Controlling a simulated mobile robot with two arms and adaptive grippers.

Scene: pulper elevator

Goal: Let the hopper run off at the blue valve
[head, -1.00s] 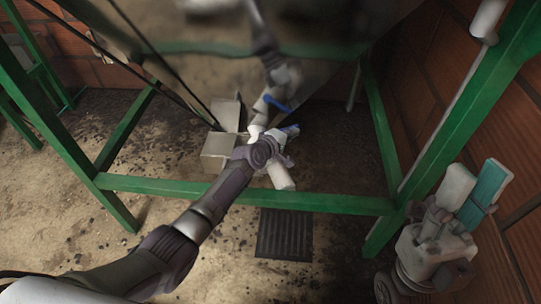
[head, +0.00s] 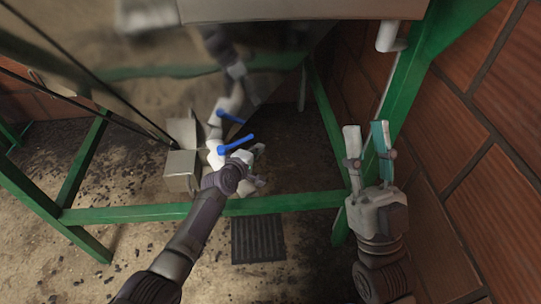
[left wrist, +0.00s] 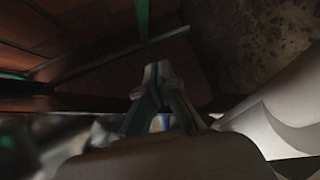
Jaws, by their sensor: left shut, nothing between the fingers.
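The hopper (head: 150,70) is a shiny metal body at the upper left of the head view, with its sloped side mirroring things below. The blue valve handle (head: 237,144) slants up to the right beside a white pipe (head: 213,153); its reflection shows above it. My left gripper (head: 260,166) is shut and empty, just below and right of the handle; I cannot tell if they touch. In the left wrist view its fingers (left wrist: 158,75) converge, with a bit of blue (left wrist: 165,122) behind them. My right gripper (head: 368,136) is open and empty at the right.
A green frame bar (head: 285,202) crosses under my left arm, and a green post (head: 405,85) stands behind my right gripper. A grey box (head: 182,171) sits left of the valve. A dark floor grate (head: 258,239) lies in front. A brick wall (head: 485,130) closes the right side.

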